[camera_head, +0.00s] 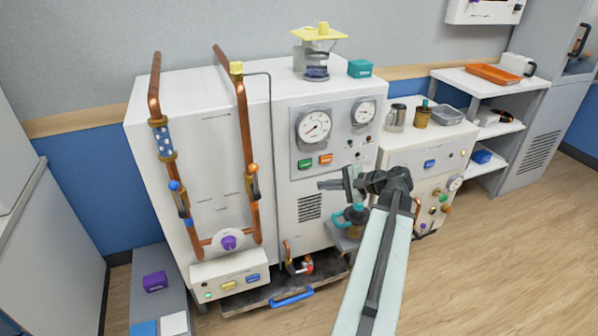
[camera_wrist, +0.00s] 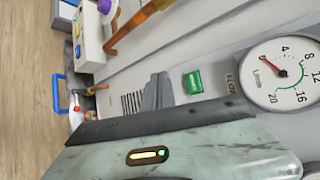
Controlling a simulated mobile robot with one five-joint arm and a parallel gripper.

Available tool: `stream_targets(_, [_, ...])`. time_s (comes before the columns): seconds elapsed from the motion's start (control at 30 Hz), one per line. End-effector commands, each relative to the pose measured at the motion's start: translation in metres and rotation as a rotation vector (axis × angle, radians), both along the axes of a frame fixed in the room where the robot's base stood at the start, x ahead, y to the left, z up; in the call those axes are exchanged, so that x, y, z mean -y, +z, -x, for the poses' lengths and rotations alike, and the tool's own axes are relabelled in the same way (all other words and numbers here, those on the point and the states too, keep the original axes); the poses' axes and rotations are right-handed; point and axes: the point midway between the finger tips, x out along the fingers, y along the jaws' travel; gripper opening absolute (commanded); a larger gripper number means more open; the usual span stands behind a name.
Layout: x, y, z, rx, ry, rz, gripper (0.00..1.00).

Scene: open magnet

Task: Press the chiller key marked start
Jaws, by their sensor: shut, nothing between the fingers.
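The chiller is a large white cabinet (camera_head: 195,120) with a green key (camera_head: 305,164) and an orange key (camera_head: 326,159) side by side below its large round gauge (camera_head: 314,126). The key lettering is too small to read. My gripper (camera_head: 328,185) is shut and empty, in front of the cabinet, a little below and right of the green key in the head view. In the wrist view the green key (camera_wrist: 193,82) shows just beyond my gripper (camera_wrist: 165,98), and the gauge (camera_wrist: 280,72) is at the right. The orange key does not show there.
Copper pipes (camera_head: 245,130) with valves run down the cabinet's left front. A blue-handled tray (camera_head: 290,298) lies at the base. A lower white unit (camera_head: 425,150) stands at the right. Floor is clear at the right.

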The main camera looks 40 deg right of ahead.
Motion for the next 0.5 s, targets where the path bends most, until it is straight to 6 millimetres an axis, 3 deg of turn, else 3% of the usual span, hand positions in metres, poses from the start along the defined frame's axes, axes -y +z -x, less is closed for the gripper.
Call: stream_targets(0.5, [-0.001, 0.001, -0.017, -0.003, 0.015, 0.001, 0.00])
